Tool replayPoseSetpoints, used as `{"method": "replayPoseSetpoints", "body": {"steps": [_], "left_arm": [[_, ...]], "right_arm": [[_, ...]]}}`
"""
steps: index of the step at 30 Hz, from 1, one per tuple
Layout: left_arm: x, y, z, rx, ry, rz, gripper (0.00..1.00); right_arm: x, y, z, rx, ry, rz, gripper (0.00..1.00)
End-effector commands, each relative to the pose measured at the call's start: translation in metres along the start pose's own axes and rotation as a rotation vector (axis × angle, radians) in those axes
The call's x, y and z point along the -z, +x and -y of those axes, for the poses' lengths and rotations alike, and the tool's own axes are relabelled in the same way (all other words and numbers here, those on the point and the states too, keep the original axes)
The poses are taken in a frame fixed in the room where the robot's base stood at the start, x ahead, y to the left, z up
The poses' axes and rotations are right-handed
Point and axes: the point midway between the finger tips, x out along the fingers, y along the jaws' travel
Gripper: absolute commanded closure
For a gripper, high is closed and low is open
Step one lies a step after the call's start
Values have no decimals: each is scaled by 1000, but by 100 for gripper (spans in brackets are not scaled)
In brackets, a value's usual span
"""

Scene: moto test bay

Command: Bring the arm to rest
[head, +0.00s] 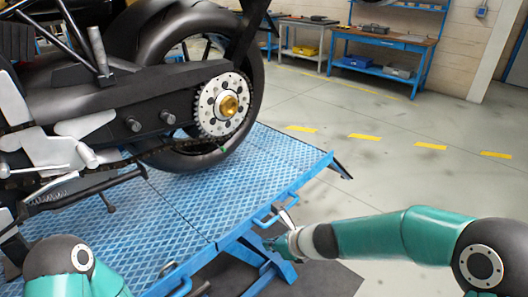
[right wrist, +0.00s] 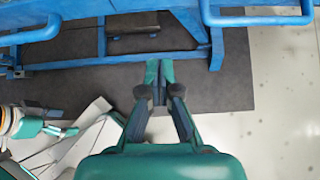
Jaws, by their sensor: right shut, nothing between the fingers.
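My right gripper (head: 270,243) is at the end of the teal arm coming in from the right, close to the lift's near edge in the head view. In the right wrist view its fingers (right wrist: 159,72) are together with nothing between them, over the dark mat below the lift's blue frame. I cannot tell whether it touches the frame. My left arm (head: 62,256) shows in the bottom left corner of the head view. What looks like my left gripper (right wrist: 58,130) is small at the left of the right wrist view, its jaws unclear.
A motorcycle, with its rear wheel (head: 256,85) in view, stands on the blue lift platform (head: 260,160). Blue rails (right wrist: 258,20) run just ahead of my right gripper. Blue workbenches (head: 385,38) stand along the back wall. The floor (head: 400,175) at right is clear.

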Motion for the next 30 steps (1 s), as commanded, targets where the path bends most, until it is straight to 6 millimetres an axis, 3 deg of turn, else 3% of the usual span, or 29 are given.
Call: {"method": "replayPoseSetpoints", "body": {"steps": [2,5,8,12,16,20,24,27,30], "left_arm": [[0,-11,-4,0,0,0,20],[0,-21,-8,0,0,0,20],[0,-32,-11,0,0,-1,20],[0,-46,-17,0,0,-1,20],[0,-54,-20,0,0,-1,20],[0,-55,-20,0,0,0,20],[0,-54,-19,0,0,0,20],[0,-54,-19,0,0,0,20],[0,-54,-19,0,0,0,20]], "right_arm": [[20,0,13,3,46,-40,100],[68,4,12,-28,72,-131,100],[134,2,0,-83,-11,-259,100],[234,-19,-35,-245,-368,-422,100],[297,-45,-74,-455,-871,-432,100],[320,-57,-106,-609,-1393,-296,100],[314,-58,-117,-639,-1846,-130,100],[309,-54,-112,-622,-1997,-90,100],[308,-52,-112,-623,-2031,-83,100]]}}
